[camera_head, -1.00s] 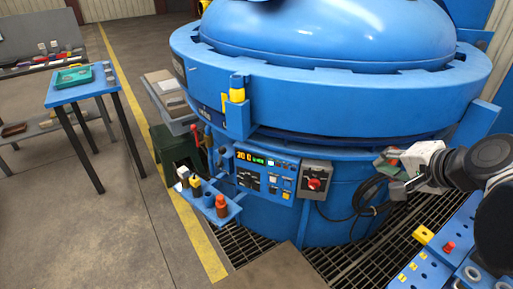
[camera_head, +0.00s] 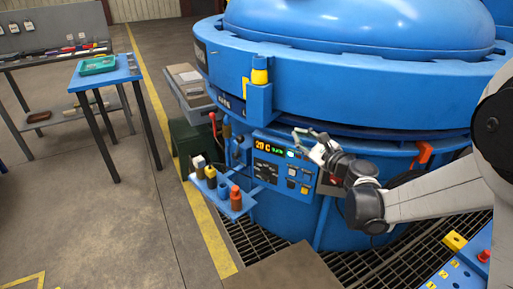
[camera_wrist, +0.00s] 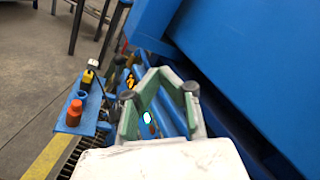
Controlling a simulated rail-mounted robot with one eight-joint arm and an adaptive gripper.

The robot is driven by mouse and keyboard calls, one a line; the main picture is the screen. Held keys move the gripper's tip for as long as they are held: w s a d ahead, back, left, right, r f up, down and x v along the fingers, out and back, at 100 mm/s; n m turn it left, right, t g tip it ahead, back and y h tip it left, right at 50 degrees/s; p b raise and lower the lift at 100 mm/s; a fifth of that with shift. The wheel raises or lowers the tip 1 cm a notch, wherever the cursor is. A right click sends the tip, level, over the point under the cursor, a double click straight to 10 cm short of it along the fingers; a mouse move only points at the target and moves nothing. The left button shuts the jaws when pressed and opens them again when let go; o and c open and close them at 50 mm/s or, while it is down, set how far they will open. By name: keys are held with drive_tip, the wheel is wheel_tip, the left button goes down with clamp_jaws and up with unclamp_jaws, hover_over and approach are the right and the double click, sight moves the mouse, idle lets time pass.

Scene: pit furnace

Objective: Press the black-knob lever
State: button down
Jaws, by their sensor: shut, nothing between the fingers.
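A cluster of small levers stands on the furnace's side, left of the control panel (camera_head: 284,168). One lever with a red top (camera_head: 213,118) shows clearly in the head view. The fingers hide part of the furnace front there.
A blue shelf (camera_head: 232,207) with several small bottles and blocks juts out below the levers. The furnace's thick blue rim (camera_head: 350,100) overhangs the panel. An orange-red hook-like part (camera_head: 423,155) is right of my gripper.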

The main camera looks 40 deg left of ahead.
sight(242, 142)
drive_tip(key=s+a+f+m+y+b, duration=0.1)
drive_tip(key=a+f+m, duration=0.3)
drive_tip(key=f, duration=0.5)
drive_tip(key=s+a+f+m+y+b, duration=0.2)
drive_tip(key=a+f, duration=0.4)
drive_tip(key=f, duration=0.4)
drive_tip(key=shift+s+a+m+t+b, duration=0.25)
drive_tip(key=shift+m+t+b, duration=0.2)
drive_tip(key=shift+m, duration=0.75)
drive_tip(key=shift+a+r, duration=0.1)
drive_tip(key=b+x, duration=0.4)
drive_tip(key=x, duration=1)
drive_tip(key=shift+r, duration=0.1)
drive_tip(key=shift+r, duration=0.1)
